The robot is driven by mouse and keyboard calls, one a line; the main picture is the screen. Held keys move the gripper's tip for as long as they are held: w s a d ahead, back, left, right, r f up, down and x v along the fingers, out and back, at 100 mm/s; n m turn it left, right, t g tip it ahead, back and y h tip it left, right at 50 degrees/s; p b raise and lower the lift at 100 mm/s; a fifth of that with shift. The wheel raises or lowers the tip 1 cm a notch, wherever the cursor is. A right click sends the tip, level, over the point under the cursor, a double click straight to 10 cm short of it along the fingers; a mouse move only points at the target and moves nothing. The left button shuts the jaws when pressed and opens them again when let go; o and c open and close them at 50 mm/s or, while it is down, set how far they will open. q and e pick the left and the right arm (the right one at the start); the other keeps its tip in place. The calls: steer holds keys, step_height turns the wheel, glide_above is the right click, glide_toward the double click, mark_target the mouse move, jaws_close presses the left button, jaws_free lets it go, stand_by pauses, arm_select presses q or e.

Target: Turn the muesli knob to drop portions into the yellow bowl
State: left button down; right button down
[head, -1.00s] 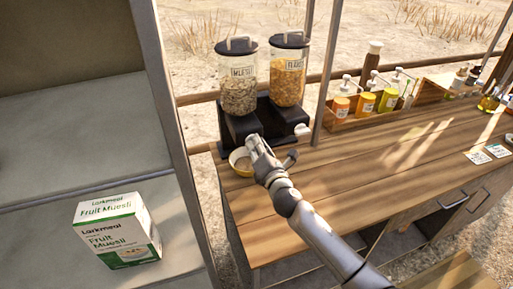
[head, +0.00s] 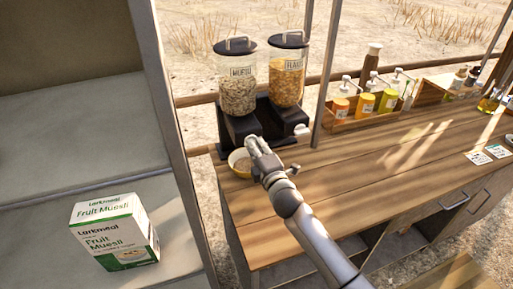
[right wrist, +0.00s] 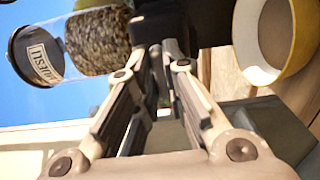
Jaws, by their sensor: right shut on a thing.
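The clear muesli dispenser (head: 238,95) with a black lid stands at the back left of the wooden counter; it also shows sideways in the right wrist view (right wrist: 97,40). My right gripper (head: 253,143) is shut at the front of its black base, on the muesli knob, which the fingers hide. The yellow bowl (head: 233,166) sits on the counter under the muesli outlet, just left of and below the gripper. In the right wrist view the bowl (right wrist: 262,75) shows at the upper right, with something brownish inside. My left gripper is out of view.
The flakes dispenser (head: 286,80) stands right beside the muesli one, its white knob (head: 302,130) free. A wooden box of bottles (head: 364,112) is to the right. A muesli carton (head: 114,233) sits on the left shelf. The counter's middle is clear.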

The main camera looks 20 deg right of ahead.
stand_by(0.3)
steer(key=c, duration=1.5)
jaws_free()
steer(key=shift+s, duration=0.1)
steer(key=s, duration=1.1)
steer(key=shift+s+d, duration=0.25)
steer(key=shift+s, duration=0.15)
steer(key=shift+f+m, duration=0.1)
steer(key=shift+m, duration=0.2)
